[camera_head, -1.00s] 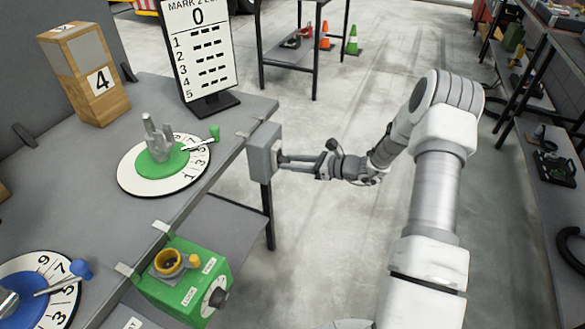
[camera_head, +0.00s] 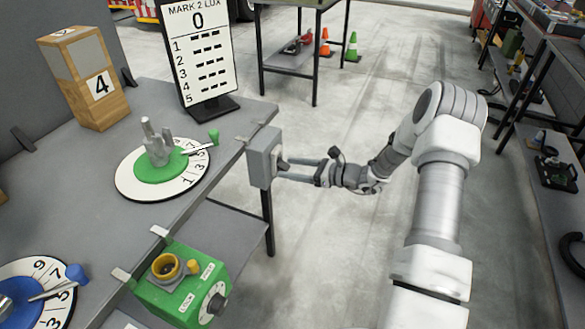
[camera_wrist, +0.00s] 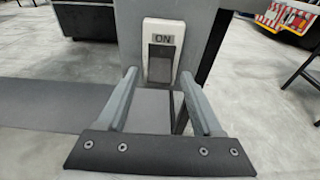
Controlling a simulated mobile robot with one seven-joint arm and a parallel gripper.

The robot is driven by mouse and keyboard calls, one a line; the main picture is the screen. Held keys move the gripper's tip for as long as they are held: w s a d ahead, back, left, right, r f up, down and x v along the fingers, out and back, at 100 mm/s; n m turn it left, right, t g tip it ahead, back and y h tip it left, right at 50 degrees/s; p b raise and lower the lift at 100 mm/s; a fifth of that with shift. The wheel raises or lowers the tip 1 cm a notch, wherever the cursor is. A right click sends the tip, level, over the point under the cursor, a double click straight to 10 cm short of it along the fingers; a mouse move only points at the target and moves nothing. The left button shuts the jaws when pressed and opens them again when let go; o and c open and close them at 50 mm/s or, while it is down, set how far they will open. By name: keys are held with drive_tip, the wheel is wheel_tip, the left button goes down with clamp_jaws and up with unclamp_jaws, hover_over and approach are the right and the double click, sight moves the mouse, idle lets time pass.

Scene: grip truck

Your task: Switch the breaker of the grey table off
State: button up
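The breaker (camera_head: 263,158) is a grey box on the right edge of the grey table (camera_head: 95,190). In the wrist view its white switch plate (camera_wrist: 149,46) reads "ON" above a dark rocker (camera_wrist: 160,66). My gripper (camera_head: 284,171) is just right of the breaker's switch side, pointing at it. In the wrist view my gripper (camera_wrist: 158,82) has its two fingers spread either side of the lower switch plate, with nothing between them. I cannot tell whether a fingertip touches the box.
On the table are a green dial (camera_head: 160,170), a blue dial (camera_head: 35,290), a wooden block marked 4 (camera_head: 88,80) and a display board (camera_head: 200,55). A green box (camera_head: 185,285) hangs at the table's front edge. Shelves (camera_head: 540,80) stand at right; the floor between is clear.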

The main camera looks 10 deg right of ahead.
drive_tip(key=shift+s+d, duration=0.1)
drive_tip(key=p+v, duration=0.2)
drive_tip(key=v, duration=1.5)
drive_tip(key=shift+p, duration=0.3)
drive_tip(key=shift+s, duration=0.1)
drive_tip(key=s+a+r+n+g+h, duration=0.85)
drive_tip(key=s+a+r+n, duration=0.75)
drive_tip(key=s+r+n, duration=0.25)
drive_tip(key=s+r+n+t+h, duration=0.4)
drive_tip(key=s+r+n+t, duration=0.1)
drive_tip(key=s+r+n, duration=0.15)
wheel_tip(320, 180, up, 13)
drive_tip(key=p, duration=1.3)
drive_tip(key=shift+d, duration=0.5)
